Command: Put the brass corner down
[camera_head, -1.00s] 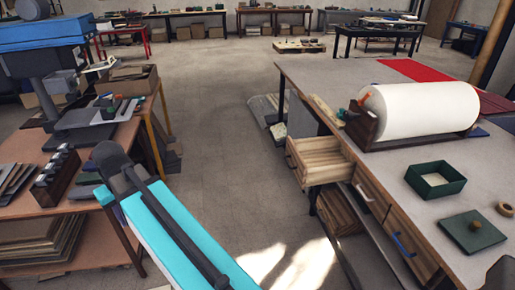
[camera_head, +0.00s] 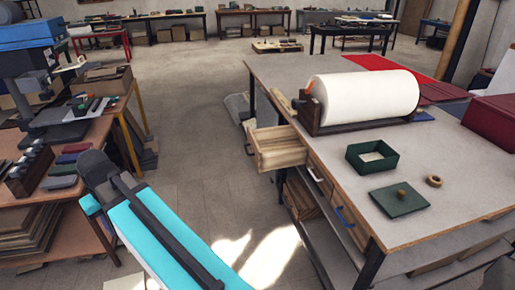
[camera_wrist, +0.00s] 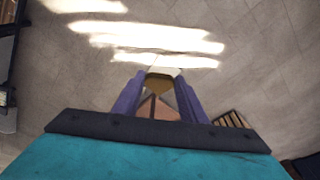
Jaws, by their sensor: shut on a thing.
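My gripper (camera_wrist: 157,84) shows in the wrist view, its two purple fingers shut on the brass corner (camera_wrist: 158,82). The brass corner is a small golden, angular piece, partly hidden between the fingers. Bare floor lies behind it in that view, with nothing under it close by. In the head view only my teal arm shows, and neither the gripper nor the brass corner can be made out.
A grey-topped workbench (camera_head: 290,80) stands at right with an open wooden drawer (camera_head: 275,147), a white roll (camera_head: 365,98), an open green box (camera_head: 371,157), its lid (camera_head: 401,201) and a tape ring (camera_head: 434,181). A cluttered bench (camera_head: 90,150) stands at left. Floor between is clear.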

